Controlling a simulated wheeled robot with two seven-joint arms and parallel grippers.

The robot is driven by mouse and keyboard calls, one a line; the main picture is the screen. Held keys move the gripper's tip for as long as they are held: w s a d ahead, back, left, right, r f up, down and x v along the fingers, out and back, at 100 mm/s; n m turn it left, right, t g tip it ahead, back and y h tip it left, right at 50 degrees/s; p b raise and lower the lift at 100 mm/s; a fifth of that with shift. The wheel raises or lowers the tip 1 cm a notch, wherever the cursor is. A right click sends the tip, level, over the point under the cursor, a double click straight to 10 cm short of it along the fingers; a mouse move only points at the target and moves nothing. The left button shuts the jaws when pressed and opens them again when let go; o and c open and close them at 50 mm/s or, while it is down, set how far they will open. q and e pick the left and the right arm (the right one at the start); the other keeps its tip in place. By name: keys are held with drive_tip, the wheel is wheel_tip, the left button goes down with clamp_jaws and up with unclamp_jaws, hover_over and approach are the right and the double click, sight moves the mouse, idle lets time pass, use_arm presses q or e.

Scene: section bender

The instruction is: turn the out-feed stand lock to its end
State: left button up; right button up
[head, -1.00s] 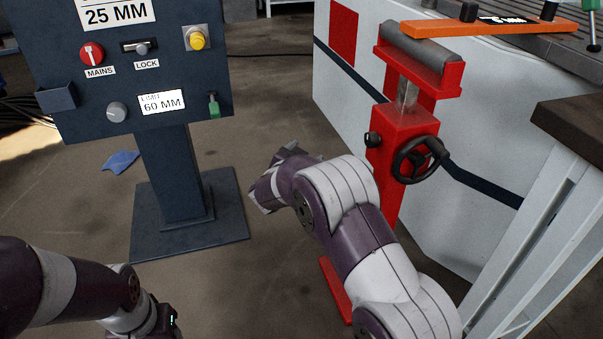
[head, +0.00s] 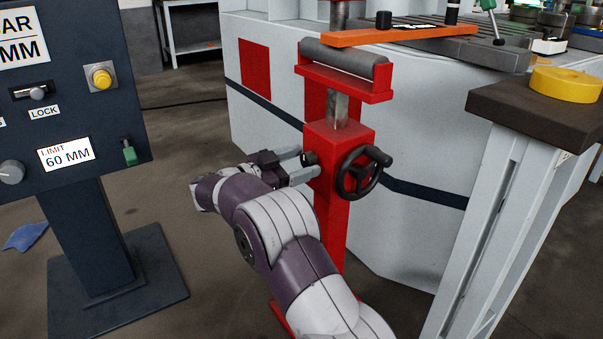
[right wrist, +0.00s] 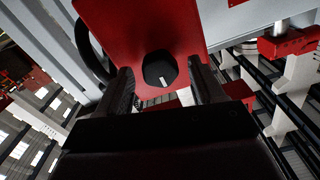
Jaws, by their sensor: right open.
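The red out-feed stand (head: 340,145) has a grey roller on top and a black handwheel (head: 362,173) on its front. Its lock is a small black knob (head: 309,158) on the left side of the red block. My right gripper (head: 300,165) is at that side, its two fingers spread about the knob. In the right wrist view, the dark knob (right wrist: 159,69) with a white mark sits between the open fingers (right wrist: 161,82), with a gap on both sides. My left gripper is out of view.
A dark control panel (head: 70,100) on a post stands at the left. A white machine body (head: 262,125) is behind the stand. A bench (head: 540,115) with a yellow ring is at the right. The floor between panel and stand is clear.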

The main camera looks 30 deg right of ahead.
drive_tip(key=shift+d+r, duration=0.1)
drive_tip(key=shift+d, duration=0.35)
drive_tip(key=c, duration=1.1)
drive_tip(key=shift+o, duration=0.2)
